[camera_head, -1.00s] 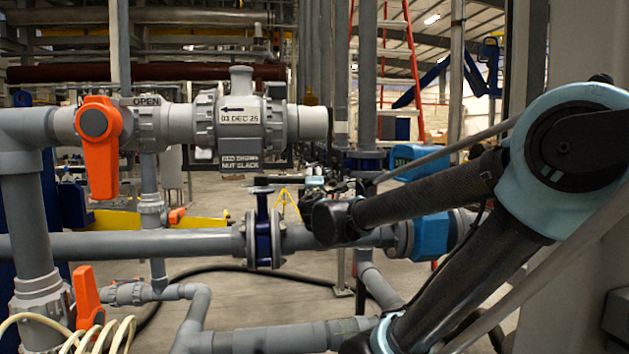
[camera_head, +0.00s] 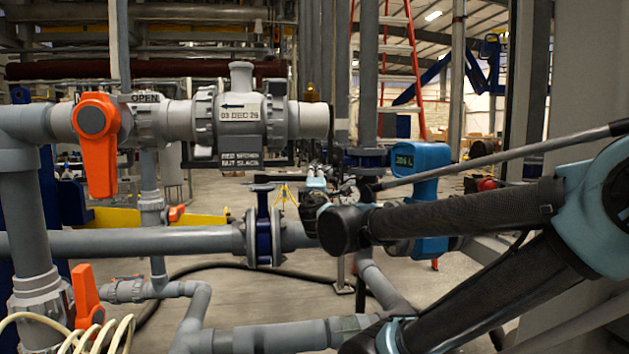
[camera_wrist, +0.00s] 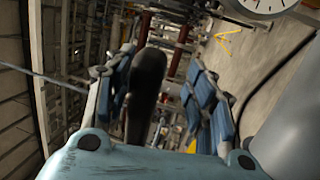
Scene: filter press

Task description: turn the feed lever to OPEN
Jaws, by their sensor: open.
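The orange feed lever (camera_head: 97,150) is on the grey pipe valve at the left of the head view and hangs straight down. An OPEN label (camera_head: 146,98) sits to the right of its pivot. My gripper (camera_head: 315,182) is small in the head view, beyond my wrist, well to the right of the lever and apart from it. In the wrist view my gripper (camera_wrist: 162,85) is open, its blue-padded fingers spread. A dark elongated shape (camera_wrist: 148,85) shows between them; I cannot tell what it is. I cannot make out the orange lever in the wrist view.
A second orange handle (camera_head: 87,298) stands at lower left beside coiled cream hose (camera_head: 95,335). A grey fitting with a date tag (camera_head: 240,112) lies between lever and gripper. A blue-flanged pipe (camera_head: 263,228) runs below. A blue meter (camera_head: 428,165) stands right. A round gauge (camera_wrist: 262,6) shows in the wrist view.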

